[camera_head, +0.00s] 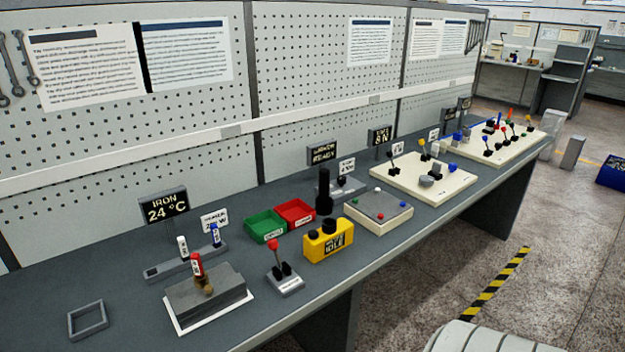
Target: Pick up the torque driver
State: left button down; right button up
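No tool here is clearly labelled as the torque driver, and I cannot tell for certain which one it is. A small tool with a red top (273,245) stands upright in a grey stand (288,285) near the front edge of the bench. A tall black upright tool (324,188) stands just behind a yellow box (330,242). Neither of my grippers is in view.
The long grey bench (110,262) runs along a pegboard wall. A green bin (265,227) and a red bin (296,213) sit mid-bench. A square frame (88,320) lies at the front left. Cream boards (399,185) with small parts stand farther right. The left bench end is mostly clear.

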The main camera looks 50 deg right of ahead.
aim_at(324, 173)
jog(key=z, duration=1.65)
